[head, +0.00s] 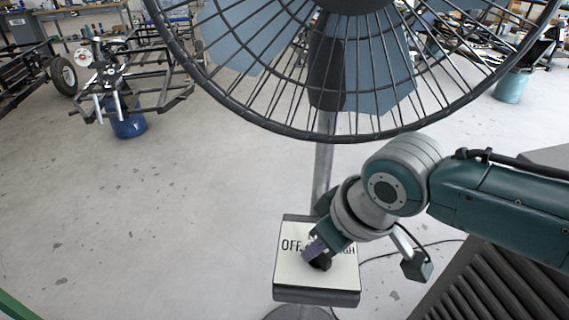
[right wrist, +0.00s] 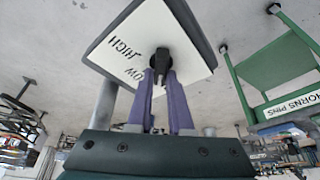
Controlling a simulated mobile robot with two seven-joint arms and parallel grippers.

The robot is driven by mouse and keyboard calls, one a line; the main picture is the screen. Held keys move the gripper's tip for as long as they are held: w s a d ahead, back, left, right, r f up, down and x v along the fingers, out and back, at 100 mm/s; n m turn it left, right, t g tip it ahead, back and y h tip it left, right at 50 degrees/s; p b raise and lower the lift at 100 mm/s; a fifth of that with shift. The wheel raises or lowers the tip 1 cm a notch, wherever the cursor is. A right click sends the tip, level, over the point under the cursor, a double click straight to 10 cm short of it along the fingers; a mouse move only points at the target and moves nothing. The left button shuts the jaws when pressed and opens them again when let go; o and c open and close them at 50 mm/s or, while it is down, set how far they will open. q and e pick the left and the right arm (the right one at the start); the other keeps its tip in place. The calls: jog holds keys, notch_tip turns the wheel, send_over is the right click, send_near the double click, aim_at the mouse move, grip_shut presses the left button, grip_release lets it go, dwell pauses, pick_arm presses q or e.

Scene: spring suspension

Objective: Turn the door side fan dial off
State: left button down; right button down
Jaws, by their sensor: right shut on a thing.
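The fan (head: 300,60) stands on a grey pole. A panel (head: 292,272) with a white face is mounted low on the pole. Its face reads "OFF" on the left and a partly hidden "HIGH" on the right. The black dial (head: 321,263) is at the middle of the panel. My right gripper (head: 316,250), with purple fingers, is shut on the dial. In the right wrist view the fingers (right wrist: 163,82) lie on both sides of the dial's black grip (right wrist: 160,58). I cannot tell which mark the dial points at. My left gripper is not in view.
The fan's wire cage (head: 330,135) overhangs the panel from above. A dark ribbed surface (head: 490,290) lies at the lower right. A cable (head: 400,252) runs behind the panel. A green stand (right wrist: 275,70) is nearby in the right wrist view.

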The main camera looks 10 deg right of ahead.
jog(key=shift+n+g+y+b, duration=0.3)
jog(key=shift+n, duration=0.8)
jog(key=c, duration=0.8)
grip_release()
jog(key=shift+p+v, duration=1.5)
jog(key=shift+v, duration=3.5)
